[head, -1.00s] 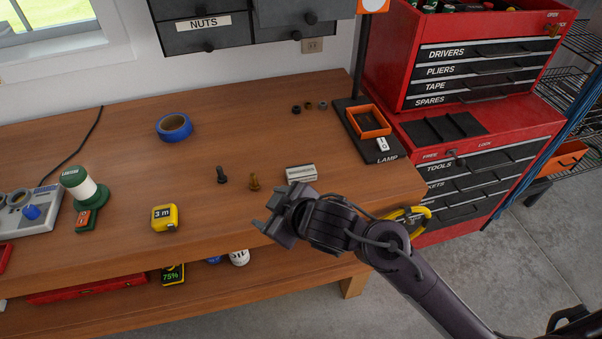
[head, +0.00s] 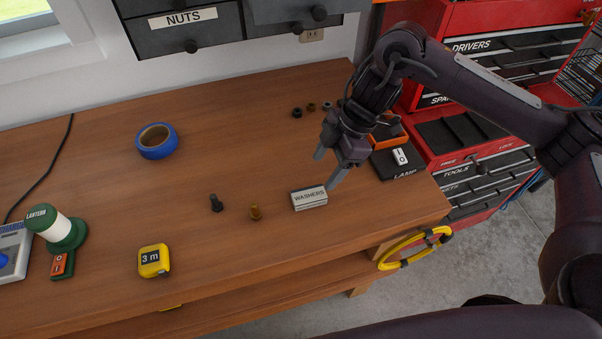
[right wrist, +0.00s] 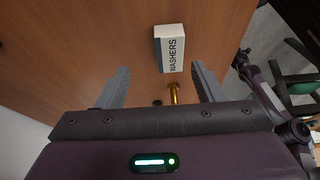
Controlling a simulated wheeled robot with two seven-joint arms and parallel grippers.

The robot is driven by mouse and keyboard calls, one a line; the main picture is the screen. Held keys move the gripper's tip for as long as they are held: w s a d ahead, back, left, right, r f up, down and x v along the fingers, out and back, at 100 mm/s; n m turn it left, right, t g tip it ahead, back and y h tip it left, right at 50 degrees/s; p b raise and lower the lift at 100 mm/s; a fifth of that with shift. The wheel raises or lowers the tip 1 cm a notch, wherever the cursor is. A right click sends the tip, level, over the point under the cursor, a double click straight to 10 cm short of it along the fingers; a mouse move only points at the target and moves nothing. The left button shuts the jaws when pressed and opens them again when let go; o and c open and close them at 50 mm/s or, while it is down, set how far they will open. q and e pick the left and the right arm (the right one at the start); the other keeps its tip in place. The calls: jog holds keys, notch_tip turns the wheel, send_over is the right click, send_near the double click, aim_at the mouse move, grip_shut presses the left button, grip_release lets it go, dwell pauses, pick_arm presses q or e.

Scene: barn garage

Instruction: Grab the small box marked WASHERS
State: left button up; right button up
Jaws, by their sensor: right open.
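The small white box marked WASHERS (head: 309,198) lies on the wooden workbench, label facing up, right of the middle of the head view. My right gripper (head: 326,171) is above and just behind it, fingers pointing down, open and empty. In the right wrist view the WASHERS box (right wrist: 169,48) sits ahead of the fingertips, roughly centred between the open fingers (right wrist: 161,72). I see no contact with the box. My left gripper is not in view.
A tape measure (head: 154,261), blue tape roll (head: 156,141) and lantern (head: 62,231) are farther left.

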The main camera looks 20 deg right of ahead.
aim_at(311, 193)
jog(key=shift+s+f, duration=0.2)
jog(key=a+f, duration=0.1)
jog(key=s+f, duration=0.1)
jog(key=shift+s+a+f, duration=0.25)
jog(key=shift+a+f, duration=0.05)
jog(key=shift+a, duration=0.1)
jog(key=shift+w+p+x, duration=0.25)
jog(key=shift+p+x, duration=0.3)
jog(key=shift+x, duration=0.7)
jog(key=shift+s+a+f, duration=0.1)
jog(key=shift+a+f, duration=0.1)
jog(key=shift+f, duration=0.3)
jog(key=shift+c, duration=1)
jog(key=c, duration=0.9)
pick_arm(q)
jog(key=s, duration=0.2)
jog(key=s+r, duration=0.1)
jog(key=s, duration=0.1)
pick_arm(e)
jog(key=shift+r, duration=0.1)
